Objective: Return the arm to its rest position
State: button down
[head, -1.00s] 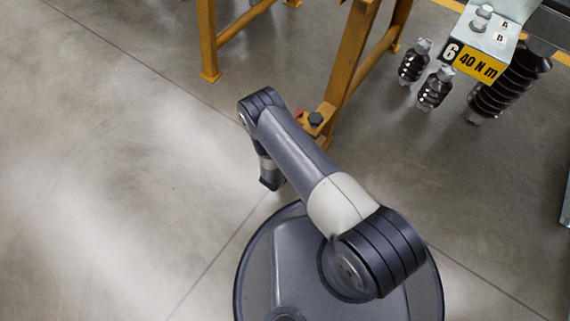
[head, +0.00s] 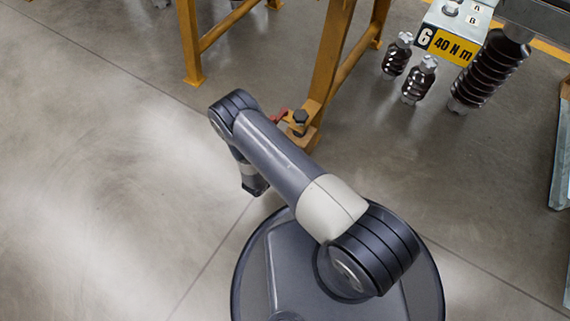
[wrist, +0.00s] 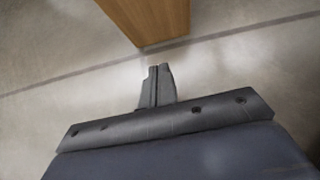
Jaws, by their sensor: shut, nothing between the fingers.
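My gripper (wrist: 157,72) shows in the wrist view with its two dark fingers together and nothing between them. The fingers cannot be made out in that view.
A yellow steel frame (head: 333,50) stands just beyond my arm, its foot with a dark bolt close to the arm. At the upper right, dark ribbed insulators (head: 490,72) hang by a "6 / 40 N m" sign (head: 452,46). The floor at left (head: 90,170) is clear.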

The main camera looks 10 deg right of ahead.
jog(key=p+v, duration=0.2)
jog(key=v, duration=0.5)
jog(key=shift+w, duration=0.1)
